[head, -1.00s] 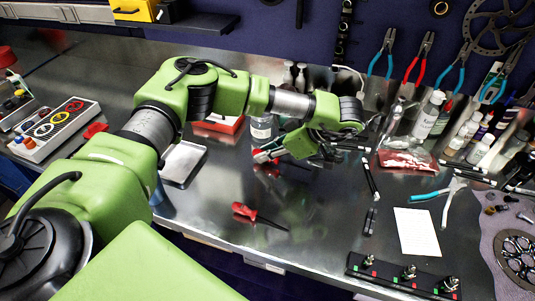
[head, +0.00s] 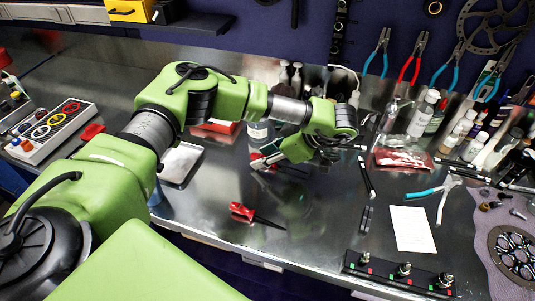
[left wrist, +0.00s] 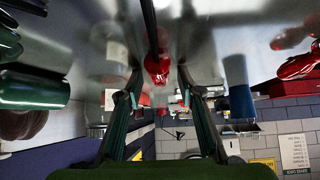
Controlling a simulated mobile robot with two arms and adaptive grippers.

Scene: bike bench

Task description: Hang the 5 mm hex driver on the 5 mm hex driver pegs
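A red-handled driver (head: 241,210) with a dark shaft lies on the bench in the head view. A second red-handled tool lies near my left gripper (head: 258,164), mostly hidden by it. In the left wrist view a red handle (left wrist: 157,70) with a dark shaft appears between the fingers of my left gripper (left wrist: 162,82). The fingers stand apart, with gaps at both sides of the handle. I cannot tell which tool is the 5 mm one. The 5 mm hex driver pegs cannot be made out. My right gripper is not in view.
A metal tray (head: 181,163) lies left of my left gripper. Bottles (head: 422,115) and a red bag (head: 404,159) stand or lie to the right. Pliers (head: 409,56) hang at the back. A paper (head: 411,229) and a black strip with knobs (head: 398,274) lie at front right.

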